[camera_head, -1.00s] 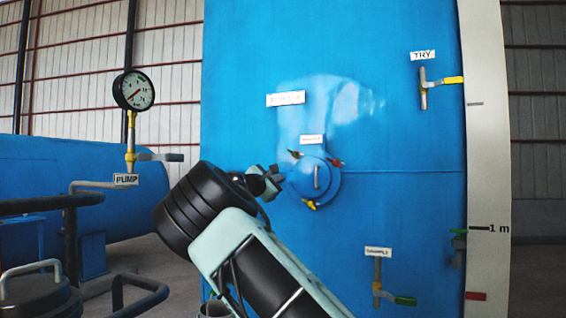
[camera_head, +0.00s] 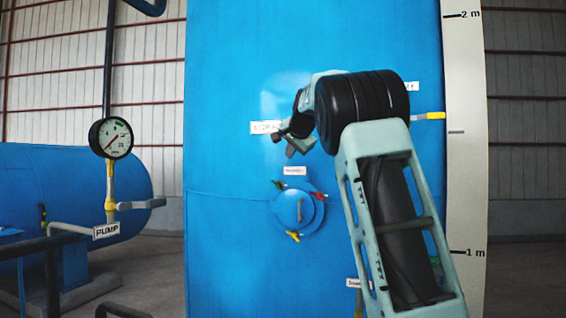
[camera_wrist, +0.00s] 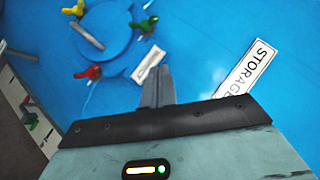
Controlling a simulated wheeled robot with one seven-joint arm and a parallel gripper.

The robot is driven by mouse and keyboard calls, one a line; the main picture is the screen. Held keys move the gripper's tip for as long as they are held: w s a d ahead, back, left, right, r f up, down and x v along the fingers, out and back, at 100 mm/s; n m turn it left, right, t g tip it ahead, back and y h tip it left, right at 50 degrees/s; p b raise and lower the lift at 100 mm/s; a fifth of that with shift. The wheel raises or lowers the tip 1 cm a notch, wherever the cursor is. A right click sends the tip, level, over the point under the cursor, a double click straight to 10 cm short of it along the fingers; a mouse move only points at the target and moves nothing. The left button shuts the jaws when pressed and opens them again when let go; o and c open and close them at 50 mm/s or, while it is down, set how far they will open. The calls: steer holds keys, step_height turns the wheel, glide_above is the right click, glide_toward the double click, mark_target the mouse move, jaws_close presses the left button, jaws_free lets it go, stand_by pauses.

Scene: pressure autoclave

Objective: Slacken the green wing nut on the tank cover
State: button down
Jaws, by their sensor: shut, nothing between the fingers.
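The round blue tank cover (camera_head: 308,211) is on the blue tank's front and carries a handle. The green wing nut (camera_head: 279,185) is at its upper left, a red wing nut (camera_head: 319,196) at its right and a yellow one (camera_head: 293,236) at its bottom. In the wrist view the green wing nut (camera_wrist: 143,25) is on the cover's right edge, beyond my fingertips. My gripper (camera_head: 289,150) is above the cover, apart from the green wing nut. Its fingers (camera_wrist: 156,86) are shut and empty.
A STORAGE label (camera_head: 264,127) is left of my gripper, and a smaller label (camera_head: 294,171) sits just above the cover. A pressure gauge (camera_head: 111,138) on a yellow stem stands at the left. A yellow-handled valve (camera_head: 430,116) is to the right, partly behind my arm.

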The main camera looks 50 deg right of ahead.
mark_target(274, 181)
steer(key=p+x, duration=0.1)
steer(key=x, duration=0.3)
steer(key=a+f+p+x, duration=0.1)
steer(key=p+x, duration=0.1)
steer(key=x, duration=0.2)
steer(key=a+p+x, duration=0.1)
steer(key=p+x, duration=0.1)
steer(key=x, duration=0.2)
steer(key=shift+w+f, duration=0.1)
steer(key=shift+f, duration=0.1)
steer(key=shift+w+a+f, duration=0.1)
steer(key=shift+w+f, duration=0.05)
steer(key=shift+f, duration=0.2)
steer(key=shift+w+a+f, duration=0.15)
steer(key=shift+w+f, duration=0.1)
steer(key=shift+w, duration=0.3)
steer(key=shift+f, duration=0.1)
